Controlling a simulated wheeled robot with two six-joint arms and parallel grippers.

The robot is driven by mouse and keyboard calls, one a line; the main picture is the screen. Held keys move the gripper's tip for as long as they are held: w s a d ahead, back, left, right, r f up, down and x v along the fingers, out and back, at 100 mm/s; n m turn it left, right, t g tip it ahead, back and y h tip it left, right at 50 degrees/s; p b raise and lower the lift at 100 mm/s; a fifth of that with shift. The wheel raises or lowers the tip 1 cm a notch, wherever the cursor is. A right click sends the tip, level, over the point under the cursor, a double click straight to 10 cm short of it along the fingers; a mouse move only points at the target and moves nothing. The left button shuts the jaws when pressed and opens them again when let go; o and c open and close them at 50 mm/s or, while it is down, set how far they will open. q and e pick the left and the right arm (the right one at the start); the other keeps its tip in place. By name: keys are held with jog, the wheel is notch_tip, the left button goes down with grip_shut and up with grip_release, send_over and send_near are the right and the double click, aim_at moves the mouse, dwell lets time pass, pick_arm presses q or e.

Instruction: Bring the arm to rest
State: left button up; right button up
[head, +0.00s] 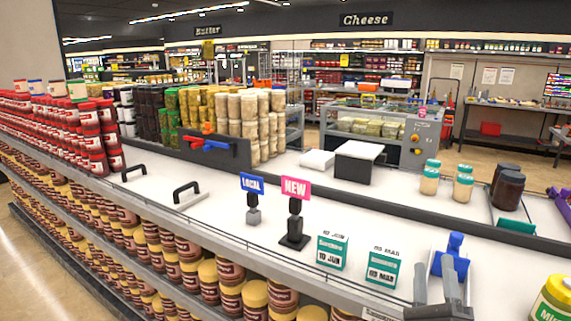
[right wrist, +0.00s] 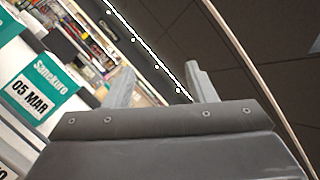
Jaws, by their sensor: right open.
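My right gripper (head: 436,285) is at the lower right of the head view, above the front edge of the white counter. Its two grey fingers are apart with nothing between them. In the right wrist view the same open fingers (right wrist: 161,85) point toward shelves and the dark ceiling, with an empty gap. A blue device (head: 452,254) stands on the counter just behind the right gripper in the picture; its lower part is partly hidden by the fingers. I cannot tell if they touch. My left gripper is not in view.
Date cards (head: 332,250) and sign stands (head: 295,215) stand left of the gripper. White-bodied jars (head: 462,187) and dark jars (head: 508,188) stand farther back. The middle of the counter (head: 345,205) is mostly clear.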

jog(key=s+a+f+n+g+y, duration=0.4)
jog(key=f+n+g+y, duration=0.15)
jog(key=f+n, duration=0.45)
jog(key=s+a+f+n+g+y, duration=0.35)
jog(key=f+n+y, duration=0.3)
jog(key=n, duration=0.55)
jog(key=s+d+f+n+g+h, duration=0.2)
jog(key=s+d+f+g+h, duration=0.2)
jog(key=s+d+f+g, duration=0.45)
jog(key=s+d+f+n+g+h, duration=0.25)
jog(key=s+f+h, duration=0.2)
jog(key=s, duration=0.75)
notch_tip(320, 180, down, 25)
jog(key=d+g, duration=0.2)
jog(key=s+a+f+g+y, duration=0.1)
jog(key=s+f, duration=1.4)
jog(key=f, duration=0.1)
jog(key=shift+a+m, duration=0.25)
jog(key=shift+m, duration=0.2)
